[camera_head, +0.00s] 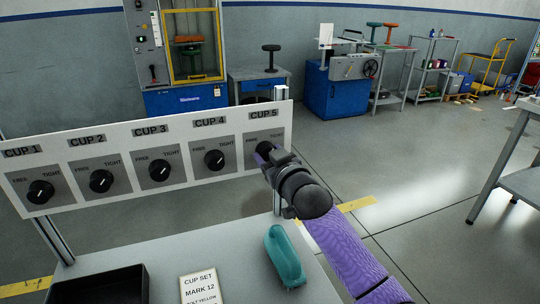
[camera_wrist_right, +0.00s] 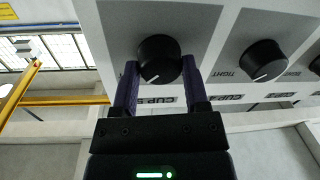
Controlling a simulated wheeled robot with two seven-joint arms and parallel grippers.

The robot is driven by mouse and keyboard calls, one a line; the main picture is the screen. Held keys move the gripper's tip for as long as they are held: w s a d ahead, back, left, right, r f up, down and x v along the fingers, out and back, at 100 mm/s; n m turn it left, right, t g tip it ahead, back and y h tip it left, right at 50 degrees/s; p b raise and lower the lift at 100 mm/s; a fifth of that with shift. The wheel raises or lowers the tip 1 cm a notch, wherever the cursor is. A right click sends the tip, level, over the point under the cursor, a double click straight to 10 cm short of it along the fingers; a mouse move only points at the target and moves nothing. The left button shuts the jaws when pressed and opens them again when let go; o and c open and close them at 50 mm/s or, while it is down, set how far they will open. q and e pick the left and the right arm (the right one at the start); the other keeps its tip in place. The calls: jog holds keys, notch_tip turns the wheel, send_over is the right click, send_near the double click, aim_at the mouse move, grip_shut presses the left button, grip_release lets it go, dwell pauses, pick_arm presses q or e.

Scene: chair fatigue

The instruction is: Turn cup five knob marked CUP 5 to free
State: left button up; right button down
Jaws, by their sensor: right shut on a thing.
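The CUP 5 knob (camera_head: 265,147) is a black dial at the right end of the white panel (camera_head: 70,203), mostly covered by my gripper in the head view. In the right wrist view the knob (camera_wrist_right: 158,55) sits between the two purple fingers. Its white pointer mark shows at its lower left in that upside-down view, which looks like the TIGHT side. My right gripper (camera_head: 263,156) is shut on this knob; it also shows in the right wrist view (camera_wrist_right: 160,80). My left gripper is not in view.
Knobs for CUP 4 (camera_head: 214,160), CUP 3 (camera_head: 159,170), CUP 2 (camera_head: 101,181) and CUP 1 (camera_head: 41,192) line the panel. A teal object (camera_head: 284,257), a CUP SET card (camera_head: 200,287) and a black tray (camera_head: 100,286) lie on the bench below.

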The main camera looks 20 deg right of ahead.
jog(key=n+p, duration=0.3)
jog(key=n, duration=0.2)
jog(key=n+p, duration=0.4)
jog(key=n, duration=0.2)
jog(key=shift+a+n+g+h, duration=0.15)
jog(key=shift+n+g+h, duration=0.15)
jog(key=shift+g+h, duration=0.1)
jog(key=n, duration=0.3)
jog(key=shift+h, duration=0.3)
jog(key=shift+n+p, duration=0.4)
jog(key=shift+n, duration=0.6)
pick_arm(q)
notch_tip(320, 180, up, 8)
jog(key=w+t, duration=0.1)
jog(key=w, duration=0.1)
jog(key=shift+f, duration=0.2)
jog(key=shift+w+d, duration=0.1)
pick_arm(e)
jog(key=shift+n, duration=0.3)
jog(key=shift+f, duration=0.1)
